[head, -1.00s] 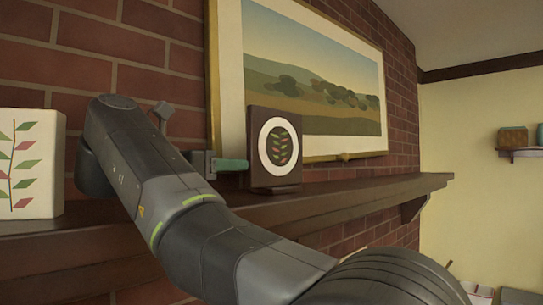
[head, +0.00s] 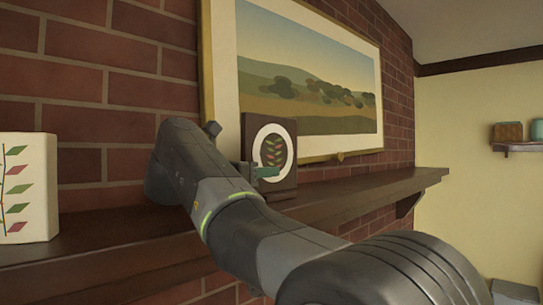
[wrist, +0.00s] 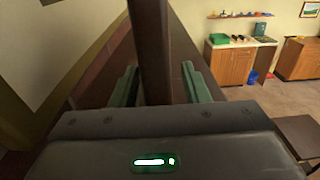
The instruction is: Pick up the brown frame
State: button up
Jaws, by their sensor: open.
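The brown frame (head: 284,122) stands upright on the mantel shelf in the head view, with a white ring around red and green leaves on its face. My gripper (head: 266,172) is at the frame's lower left part, one green finger across its front. In the wrist view the frame (wrist: 151,45) shows edge-on as a dark upright slab between the two green fingers of my gripper (wrist: 158,80). The fingers are apart, with a gap visible on the right side. My arm hides part of the frame's left edge.
The dark wooden shelf (head: 370,193) runs along the brick wall. A large gold-framed landscape picture (head: 310,75) hangs behind the frame. A cream block with leaves (head: 28,188) stands at the far left. The wrist view shows cabinets (wrist: 232,65) across the room.

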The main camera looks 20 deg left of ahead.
jog(key=shift+w+d, duration=0.2)
jog(key=shift+w, duration=0.05)
jog(key=shift+c, duration=0.2)
grip_shut()
jog(key=shift+r, duration=0.1)
